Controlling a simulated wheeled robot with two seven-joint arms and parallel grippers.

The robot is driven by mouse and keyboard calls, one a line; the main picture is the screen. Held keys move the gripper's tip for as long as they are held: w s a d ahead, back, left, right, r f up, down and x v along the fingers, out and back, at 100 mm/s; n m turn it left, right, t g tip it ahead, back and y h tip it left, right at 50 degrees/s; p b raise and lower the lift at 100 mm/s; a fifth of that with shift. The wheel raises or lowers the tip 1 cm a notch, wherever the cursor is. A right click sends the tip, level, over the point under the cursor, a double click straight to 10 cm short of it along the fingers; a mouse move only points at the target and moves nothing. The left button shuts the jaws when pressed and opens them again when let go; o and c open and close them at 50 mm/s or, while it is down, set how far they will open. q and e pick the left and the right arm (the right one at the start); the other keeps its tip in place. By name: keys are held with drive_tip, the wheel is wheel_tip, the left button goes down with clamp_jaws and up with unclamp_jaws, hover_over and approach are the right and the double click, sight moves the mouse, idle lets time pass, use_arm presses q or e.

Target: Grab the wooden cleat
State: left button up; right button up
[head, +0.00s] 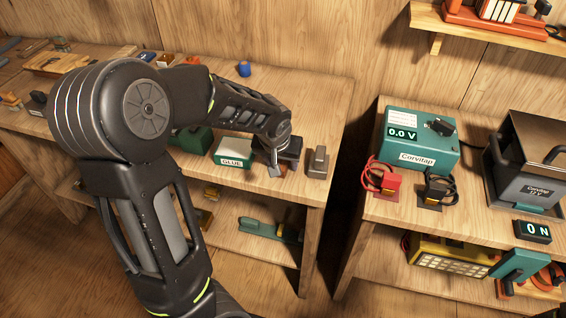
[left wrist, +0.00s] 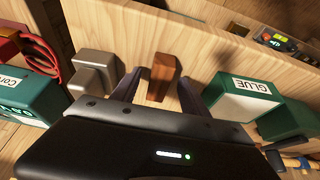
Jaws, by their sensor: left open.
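The wooden cleat (left wrist: 162,74) is a reddish-brown block standing on the bench. In the left wrist view it shows between the two dark fingers of my left gripper (left wrist: 160,92), with gaps on both sides. The fingers are open and do not appear to touch it. In the head view my left gripper (head: 279,158) is over the bench near its front right corner, and it hides most or all of the cleat there. My right gripper is in neither view.
A grey metal block (head: 318,161) stands close to the gripper's right; it also shows in the left wrist view (left wrist: 93,70). A green-and-white GLUE box (head: 233,150) stands close on the left. A gap separates this bench from the one with the teal Corvitap meter (head: 418,140).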

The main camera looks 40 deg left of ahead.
use_arm(q)
clamp_jaws()
idle(0.7)
